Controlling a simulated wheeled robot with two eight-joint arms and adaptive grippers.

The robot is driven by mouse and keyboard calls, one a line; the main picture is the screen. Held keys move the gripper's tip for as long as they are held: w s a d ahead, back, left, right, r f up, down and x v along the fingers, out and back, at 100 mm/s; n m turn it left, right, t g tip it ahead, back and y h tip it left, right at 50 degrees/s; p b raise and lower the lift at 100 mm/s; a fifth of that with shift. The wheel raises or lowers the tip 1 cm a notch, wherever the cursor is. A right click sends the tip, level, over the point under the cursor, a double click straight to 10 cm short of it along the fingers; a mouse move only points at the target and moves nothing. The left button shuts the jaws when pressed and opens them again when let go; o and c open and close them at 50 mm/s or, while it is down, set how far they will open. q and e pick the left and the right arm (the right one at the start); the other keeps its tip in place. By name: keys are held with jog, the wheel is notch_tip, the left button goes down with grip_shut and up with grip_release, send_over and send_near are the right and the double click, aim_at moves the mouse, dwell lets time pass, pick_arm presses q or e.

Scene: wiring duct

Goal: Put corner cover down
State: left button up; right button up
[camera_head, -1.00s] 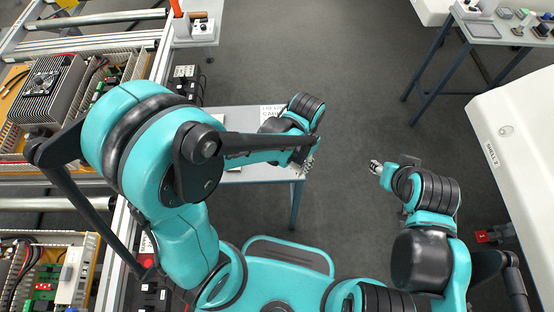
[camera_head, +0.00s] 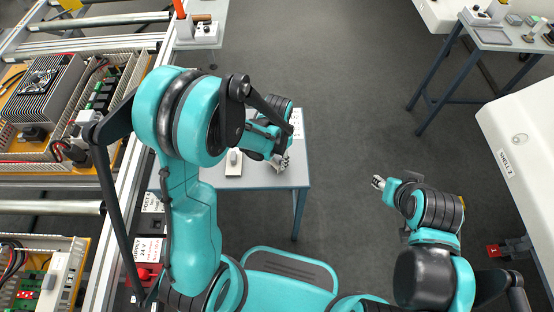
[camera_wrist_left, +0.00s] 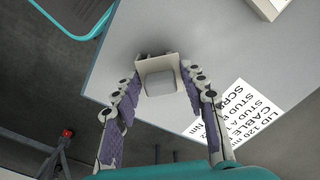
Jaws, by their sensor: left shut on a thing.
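The corner cover (camera_wrist_left: 158,78) is a small cream, box-like piece with raised walls. In the left wrist view it sits between the fingertips of my left gripper (camera_wrist_left: 162,88), which is shut on it. The grey-blue table (camera_wrist_left: 225,50) lies behind and below it, near one corner; I cannot tell whether the cover touches the tabletop. In the head view my left gripper (camera_head: 281,162) is over the right part of that table (camera_head: 255,205), and the cover is too small to make out there. My right gripper (camera_head: 378,182) is apart from the table over the floor; its opening is unclear.
A pale plate with a raised block (camera_head: 233,170) stands on the table left of my gripper. A printed label sheet (camera_wrist_left: 238,112) lies on the tabletop. The duct frame with electrical panels (camera_head: 110,180) is at left, and a white shell (camera_head: 520,140) at right.

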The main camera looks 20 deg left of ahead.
pick_arm(q)
jog(key=shift+r, duration=0.1)
jog(key=o, duration=0.9)
